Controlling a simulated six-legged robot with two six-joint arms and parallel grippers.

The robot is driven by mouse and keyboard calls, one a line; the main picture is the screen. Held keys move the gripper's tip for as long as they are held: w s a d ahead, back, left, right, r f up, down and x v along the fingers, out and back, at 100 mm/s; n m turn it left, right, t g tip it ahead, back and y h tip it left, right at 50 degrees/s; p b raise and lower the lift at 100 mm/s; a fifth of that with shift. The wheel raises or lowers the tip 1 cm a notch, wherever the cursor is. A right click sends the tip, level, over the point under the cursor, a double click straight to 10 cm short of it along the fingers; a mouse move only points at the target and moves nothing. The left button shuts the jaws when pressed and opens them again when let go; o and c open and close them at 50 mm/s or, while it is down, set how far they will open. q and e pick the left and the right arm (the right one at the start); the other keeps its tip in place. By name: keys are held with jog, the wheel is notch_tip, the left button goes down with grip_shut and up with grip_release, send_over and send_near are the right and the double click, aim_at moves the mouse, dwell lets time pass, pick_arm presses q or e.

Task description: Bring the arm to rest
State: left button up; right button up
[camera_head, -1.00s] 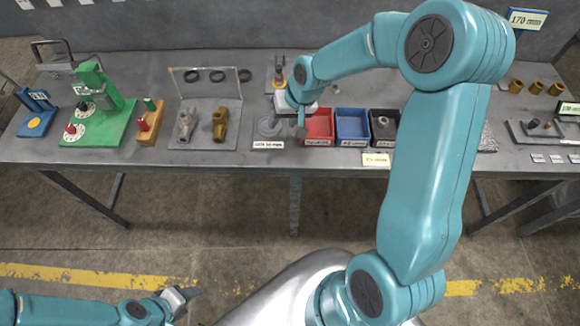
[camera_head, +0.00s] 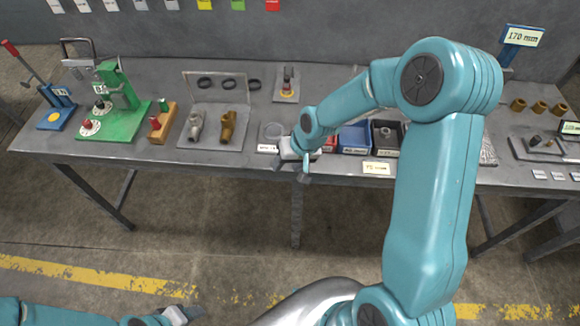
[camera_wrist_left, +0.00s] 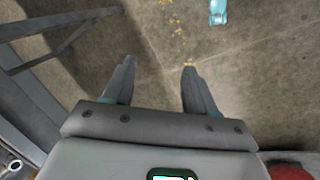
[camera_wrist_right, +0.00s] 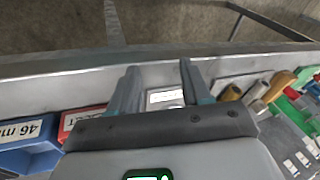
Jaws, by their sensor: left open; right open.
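My right arm reaches in from the right in the head view, and its gripper (camera_head: 304,172) hangs at the front edge of the workbench, in front of the red bin. In the right wrist view the right gripper (camera_wrist_right: 156,84) has its two fingers apart with nothing between them; a white label on the bench edge shows beyond. My left gripper (camera_head: 186,314) is low at the bottom left of the head view, over the floor. In the left wrist view the left gripper (camera_wrist_left: 158,75) has its fingers spread and empty above the concrete.
The workbench (camera_head: 70,150) carries a green press (camera_head: 118,105), a tray with two fittings (camera_head: 228,126), a blue bin (camera_head: 354,138) and a dark bin (camera_head: 386,138). A red bin (camera_head: 328,145) is partly hidden by my right gripper. The floor before the bench is clear.

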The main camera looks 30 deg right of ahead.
pick_arm(q)
jog(key=shift+s, duration=0.15)
jog(key=shift+s+d+f+m+g, duration=0.3)
jog(key=shift+s+d+f, duration=0.05)
jog(key=shift+s+d, duration=0.3)
pick_arm(e)
jog(key=s+a+f+n+g+y, duration=0.1)
jog(key=s+a+f+n+g, duration=0.1)
jog(key=s+a+f, duration=1.3)
jog(key=s+g, duration=0.1)
jog(key=s, duration=0.2)
jog(key=shift+a+n+y, duration=0.25)
jog(key=shift+n+y, duration=0.05)
jog(key=shift+y, duration=0.1)
pick_arm(q)
jog(key=shift+w, duration=0.1)
pick_arm(e)
jog(key=shift+c, duration=0.2)
